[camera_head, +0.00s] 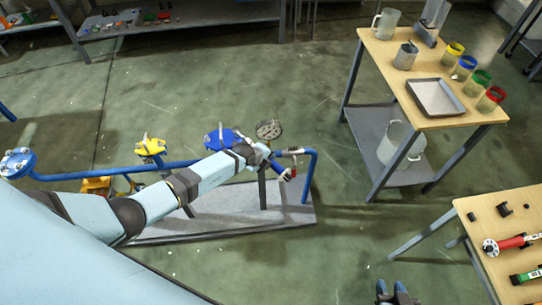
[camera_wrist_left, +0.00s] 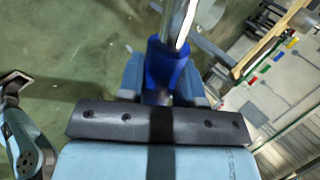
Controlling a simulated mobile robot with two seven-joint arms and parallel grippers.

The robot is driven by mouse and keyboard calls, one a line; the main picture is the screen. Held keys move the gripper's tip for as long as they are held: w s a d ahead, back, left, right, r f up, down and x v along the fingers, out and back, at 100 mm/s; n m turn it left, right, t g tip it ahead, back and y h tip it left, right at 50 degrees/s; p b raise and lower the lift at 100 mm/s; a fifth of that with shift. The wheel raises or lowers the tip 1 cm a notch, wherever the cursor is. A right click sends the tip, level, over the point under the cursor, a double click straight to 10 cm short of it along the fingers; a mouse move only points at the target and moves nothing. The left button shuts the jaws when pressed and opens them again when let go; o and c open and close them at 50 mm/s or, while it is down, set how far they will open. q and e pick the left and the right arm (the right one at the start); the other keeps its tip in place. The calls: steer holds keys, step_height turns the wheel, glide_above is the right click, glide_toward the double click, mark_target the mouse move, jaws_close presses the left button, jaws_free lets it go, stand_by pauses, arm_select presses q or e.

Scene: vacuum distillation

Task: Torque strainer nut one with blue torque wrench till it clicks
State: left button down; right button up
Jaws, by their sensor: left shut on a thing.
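A blue strainer with a flanged lid (camera_head: 222,137) sits on the blue pipe run, and its nuts are too small to tell apart. My left arm reaches across the pipe from the left, just in front of this strainer. My left gripper (camera_wrist_left: 162,92) is shut on the blue torque wrench (camera_wrist_left: 164,65), whose blue handle and bright metal shaft show in the left wrist view. The shaft's far end is out of that view, so contact with a nut cannot be told. My right gripper (camera_head: 394,291) is open and empty at the bottom edge of the head view.
A pressure gauge (camera_head: 269,129), a yellow fitting (camera_head: 151,147) and a blue flange (camera_head: 18,162) are along the blue pipe (camera_head: 90,174). A table (camera_head: 462,205) at right holds red and green wrenches. A cart (camera_head: 375,52) stands behind. Open floor lies between.

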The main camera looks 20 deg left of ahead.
arm_select(q)
steer(key=shift+s+a, duration=0.1)
steer(key=shift+s, duration=0.1)
steer(key=shift+s+a+r+m+g+h+b, duration=0.1)
steer(key=shift+s+a+m+g+h+b, duration=0.15)
steer(key=shift+s+m, duration=0.25)
steer(key=shift+s+a+f+m+h+b, duration=0.1)
steer(key=shift+s+a+m+h+b, duration=0.1)
steer(key=shift+s+a+m, duration=0.2)
steer(key=shift+s+a+r+m+g+h+b, duration=0.15)
steer(key=shift+s+a+m+h+b, duration=0.1)
steer(key=shift+s+m, duration=0.25)
steer(key=shift+s, duration=0.1)
